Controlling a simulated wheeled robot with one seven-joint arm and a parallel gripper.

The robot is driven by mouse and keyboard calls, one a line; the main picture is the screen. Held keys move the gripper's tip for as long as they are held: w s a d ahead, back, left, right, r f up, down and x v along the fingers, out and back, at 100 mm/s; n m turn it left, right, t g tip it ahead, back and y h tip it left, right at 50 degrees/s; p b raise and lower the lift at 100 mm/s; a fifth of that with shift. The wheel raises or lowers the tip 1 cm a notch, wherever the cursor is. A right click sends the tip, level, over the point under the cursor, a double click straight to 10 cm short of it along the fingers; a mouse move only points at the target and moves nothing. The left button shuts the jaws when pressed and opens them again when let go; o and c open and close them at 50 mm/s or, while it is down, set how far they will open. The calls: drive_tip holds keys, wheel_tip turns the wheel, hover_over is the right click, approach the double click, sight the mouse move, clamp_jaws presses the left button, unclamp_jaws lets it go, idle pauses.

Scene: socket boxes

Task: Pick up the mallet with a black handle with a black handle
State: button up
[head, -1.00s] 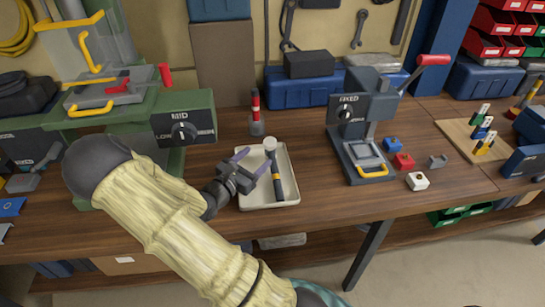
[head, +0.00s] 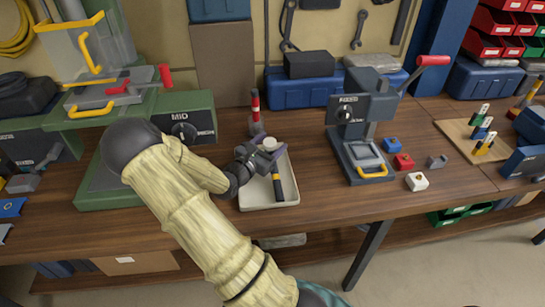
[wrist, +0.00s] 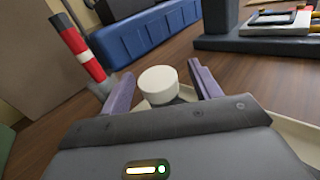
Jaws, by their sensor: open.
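The mallet (head: 278,187) lies in a white tray (head: 291,196) on the workbench. Its handle is black with a yellow band, and its white round head (head: 270,143) is at the tray's far end. In the wrist view the white head (wrist: 158,83) shows between the two purple fingers. My gripper (head: 272,158) is open over the tray, its fingers on either side of the mallet just by the head. The gripper hides part of the mallet's upper shaft. I cannot tell whether the fingers touch it.
A red-and-white striped post (head: 256,108) stands just behind the tray; it is close on the left in the wrist view (wrist: 82,54). A dark press (head: 362,150) stands right of the tray, with small blue, red and white blocks nearby. A green machine (head: 95,190) is at left.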

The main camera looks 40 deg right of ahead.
drive_tip(key=shift+d, duration=0.2)
drive_tip(key=shift+c, duration=0.4)
clamp_jaws()
drive_tip(key=shift+r, duration=0.15)
wheel_tip(320, 180, up, 10)
drive_tip(key=shift+f+p, duration=0.1)
drive_tip(key=shift+p, duration=0.45)
idle(0.4)
